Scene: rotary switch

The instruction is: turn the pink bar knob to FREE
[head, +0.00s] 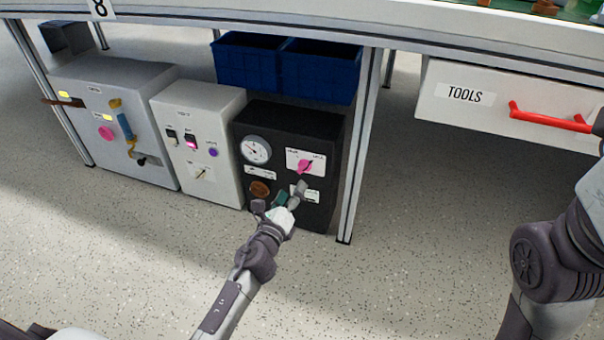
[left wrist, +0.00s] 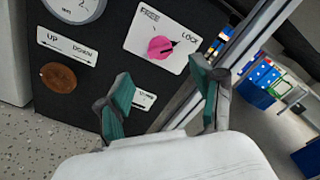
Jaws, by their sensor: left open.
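The pink bar knob (head: 305,166) sits on a white plate on the front of a black box (head: 280,122) under the bench. In the left wrist view the pink knob (left wrist: 161,48) has a dark pointer mark towards LOCK, at the right of its plate; FREE is at the plate's upper left. My left gripper (head: 279,196) is open and empty, in front of the box and below the knob. In the left wrist view its green-padded fingers (left wrist: 162,98) are spread apart, with the knob beyond them. My right gripper is out of view.
The black box also has a gauge (head: 256,150) and a brown round knob (head: 259,189). A white box (head: 197,110) and a grey box (head: 115,85) stand to its left. A metal table leg (head: 356,160) is close on its right. Blue bins (head: 290,68) are behind it.

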